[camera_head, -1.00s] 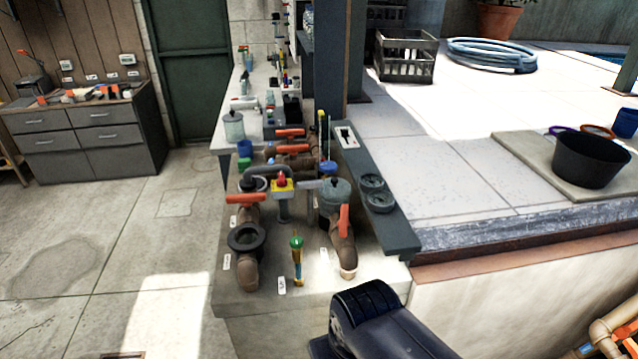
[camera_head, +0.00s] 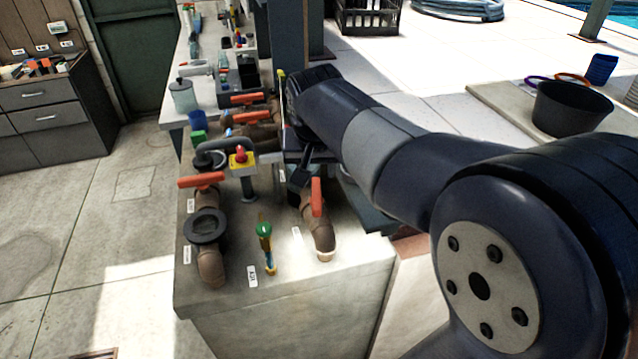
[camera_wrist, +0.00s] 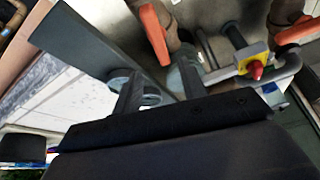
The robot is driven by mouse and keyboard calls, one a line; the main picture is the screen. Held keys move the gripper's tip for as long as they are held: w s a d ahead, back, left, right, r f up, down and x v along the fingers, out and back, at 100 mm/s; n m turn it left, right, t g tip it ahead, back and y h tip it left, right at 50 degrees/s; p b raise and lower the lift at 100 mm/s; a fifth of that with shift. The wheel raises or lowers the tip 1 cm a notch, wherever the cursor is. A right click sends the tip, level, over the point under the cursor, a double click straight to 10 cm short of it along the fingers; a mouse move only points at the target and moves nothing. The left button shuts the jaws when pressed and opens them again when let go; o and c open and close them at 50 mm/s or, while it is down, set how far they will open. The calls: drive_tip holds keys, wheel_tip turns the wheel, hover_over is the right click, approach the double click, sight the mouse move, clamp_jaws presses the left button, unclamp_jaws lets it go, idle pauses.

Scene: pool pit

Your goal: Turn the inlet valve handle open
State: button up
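Several orange valve handles sit on brown pipes on the bench; the labels are too small to read, so I cannot tell which is the inlet. One handle (camera_head: 317,197) stands at the front right, also in the wrist view (camera_wrist: 154,34). Another handle (camera_head: 201,181) lies crosswise at the front left, also at the right edge of the wrist view (camera_wrist: 297,30). My gripper (camera_head: 299,185) is just behind the front-right handle in the head view, partly hidden by my arm. In the wrist view its fingers (camera_wrist: 160,78) are apart, with no handle between them.
A yellow box with a red button (camera_head: 240,160) stands between the front handles. A green-topped upright fitting (camera_head: 265,240) is at the bench front. A black ring fitting (camera_head: 206,227) is at left. Further handles (camera_head: 250,99) are behind. A black tub (camera_head: 572,108) stands at right.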

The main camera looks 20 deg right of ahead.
sight(316, 189)
drive_tip(key=x, duration=0.8)
drive_tip(key=shift+f, duration=0.1)
clamp_jaws()
